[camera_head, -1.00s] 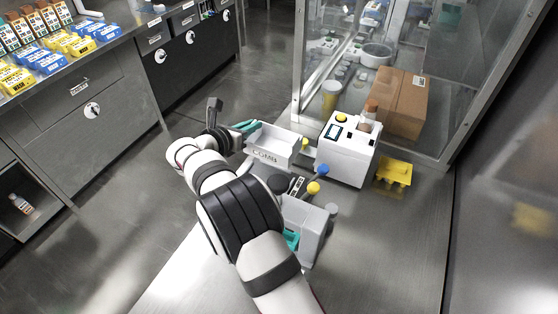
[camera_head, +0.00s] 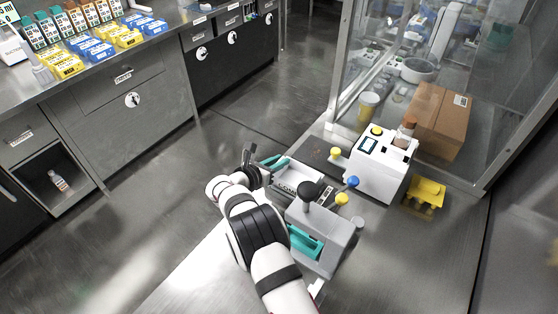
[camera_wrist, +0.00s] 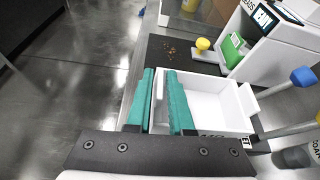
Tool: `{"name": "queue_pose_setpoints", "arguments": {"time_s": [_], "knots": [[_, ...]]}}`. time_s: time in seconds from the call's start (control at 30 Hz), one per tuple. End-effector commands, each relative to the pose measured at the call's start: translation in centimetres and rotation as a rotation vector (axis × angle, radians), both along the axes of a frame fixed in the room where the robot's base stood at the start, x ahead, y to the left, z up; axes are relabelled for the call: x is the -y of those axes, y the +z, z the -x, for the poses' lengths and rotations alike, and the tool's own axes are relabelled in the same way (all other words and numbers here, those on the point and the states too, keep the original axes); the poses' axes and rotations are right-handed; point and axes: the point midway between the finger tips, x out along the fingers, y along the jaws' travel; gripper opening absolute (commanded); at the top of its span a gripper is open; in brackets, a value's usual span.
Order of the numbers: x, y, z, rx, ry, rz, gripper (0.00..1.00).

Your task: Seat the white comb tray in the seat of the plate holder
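The white comb tray (camera_head: 303,172) is an open box with lettering on its front, partly hidden by a black knob in the head view. In the wrist view the tray (camera_wrist: 212,103) extends right of my gripper (camera_wrist: 160,78). In the head view my gripper (camera_head: 270,163) is at the tray's left end. The tray looks roughly level, low over or on a dark surface (camera_wrist: 168,48); I cannot tell if it touches. I cannot clearly make out the plate holder's seat.
A grey device (camera_head: 338,240) with a teal part and knobs stands in front of the tray. A white instrument (camera_head: 377,168) stands to the right, with a blue-knobbed lever (camera_head: 352,182) near the tray. A yellow rack (camera_head: 425,194) and a glass enclosure are beyond. Open floor lies left.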

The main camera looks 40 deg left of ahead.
Motion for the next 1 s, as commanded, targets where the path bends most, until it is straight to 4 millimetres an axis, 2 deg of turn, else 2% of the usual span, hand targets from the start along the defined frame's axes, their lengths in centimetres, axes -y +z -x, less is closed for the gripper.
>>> {"name": "queue_pose_setpoints", "arguments": {"time_s": [0.03, 0.1, 0.4, 0.47, 0.8, 1.0], "knots": [[0.0, 0.0, 0.0, 0.000, 0.000, 0.000, 0.31], [0.0, 0.0, 0.0, 0.000, 0.000, 0.000, 0.41], [0.0, 0.4, 0.0, 0.000, 0.000, -0.001, 0.41], [-0.2, 0.7, 0.9, 0.000, 0.003, 0.000, 0.41], [-0.4, 4.1, 9.2, 0.001, 0.004, 0.001, 0.41], [-0.4, 4.9, 11.1, 0.000, 0.000, 0.000, 0.41]]}}
